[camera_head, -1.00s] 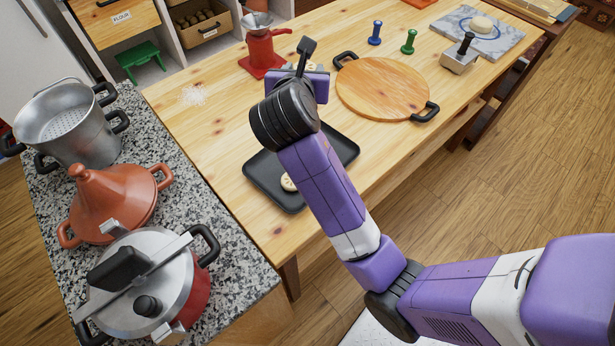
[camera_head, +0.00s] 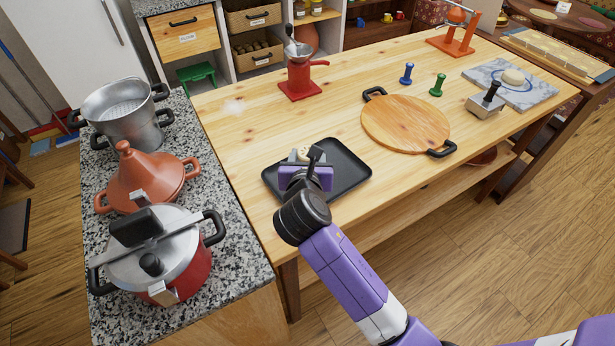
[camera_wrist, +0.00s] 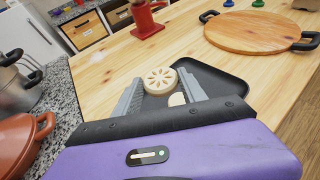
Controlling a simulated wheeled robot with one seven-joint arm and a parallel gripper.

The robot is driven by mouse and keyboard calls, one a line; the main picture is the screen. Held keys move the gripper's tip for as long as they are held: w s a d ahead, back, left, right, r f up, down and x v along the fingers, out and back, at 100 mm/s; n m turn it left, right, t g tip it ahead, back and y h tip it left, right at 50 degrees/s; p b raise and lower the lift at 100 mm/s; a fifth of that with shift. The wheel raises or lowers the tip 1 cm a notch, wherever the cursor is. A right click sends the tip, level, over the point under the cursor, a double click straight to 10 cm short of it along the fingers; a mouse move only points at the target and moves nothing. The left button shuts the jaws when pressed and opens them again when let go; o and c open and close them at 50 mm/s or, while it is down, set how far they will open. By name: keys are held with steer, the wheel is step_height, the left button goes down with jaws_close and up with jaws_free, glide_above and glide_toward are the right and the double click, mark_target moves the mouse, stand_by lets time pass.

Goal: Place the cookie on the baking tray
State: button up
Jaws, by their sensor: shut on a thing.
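A round pale cookie with a flower pattern (camera_wrist: 160,80) is held between the fingertips of my gripper (camera_wrist: 160,84). In the head view the held cookie (camera_head: 305,153) shows just past my gripper (camera_head: 303,157), over the left part of the black baking tray (camera_head: 350,178). The tray also shows in the wrist view (camera_wrist: 225,84), behind and below the fingers. A second pale cookie (camera_wrist: 177,99) lies on the tray, partly hidden by the held cookie and a finger. The gap between the held cookie and the tray is hard to judge.
A round wooden board (camera_head: 405,124) with black handles lies right of the tray. A red grinder (camera_head: 300,75) stands behind. Pots and a tagine (camera_head: 150,178) crowd the granite counter at left. The wooden table (camera_head: 235,135) is bare left of the tray.

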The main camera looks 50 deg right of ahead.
steer(key=shift+f, duration=3.8)
steer(key=shift+f, duration=0.3)
steer(key=shift+f, duration=0.15)
steer(key=o, duration=1.3)
steer(key=shift+r, duration=0.45)
steer(key=b+v, duration=0.1)
steer(key=v, duration=1.1)
